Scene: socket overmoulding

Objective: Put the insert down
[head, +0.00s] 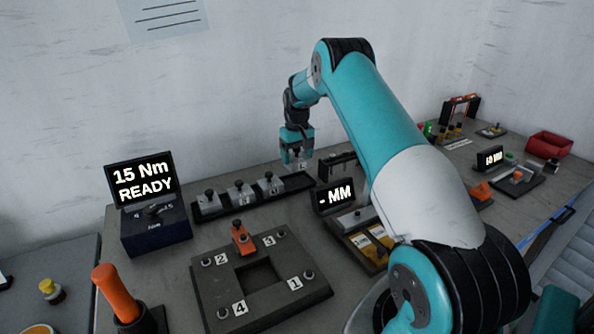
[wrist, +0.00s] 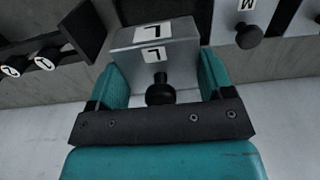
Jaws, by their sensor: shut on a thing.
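The insert, a grey block labelled L with a black knob, is between the jaws of my gripper (head: 297,160). In the wrist view the insert (wrist: 180,42) sits between the two teal fingers, its knob toward the palm. In the head view it hangs at the right end of the dark insert rack (head: 293,187); I cannot tell whether it touches the rack. Several similar grey inserts with black knobs (head: 240,193) stand in the rack to its left. One labelled M (wrist: 240,22) shows beside the held insert in the wrist view.
A small display reading "- MM" (head: 337,196) stands close to the right of the rack. A torque display (head: 141,180) reads 15 Nm READY at left. A numbered fixture plate (head: 215,290) with an orange clamp (head: 242,239) lies in front. The wall is close behind.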

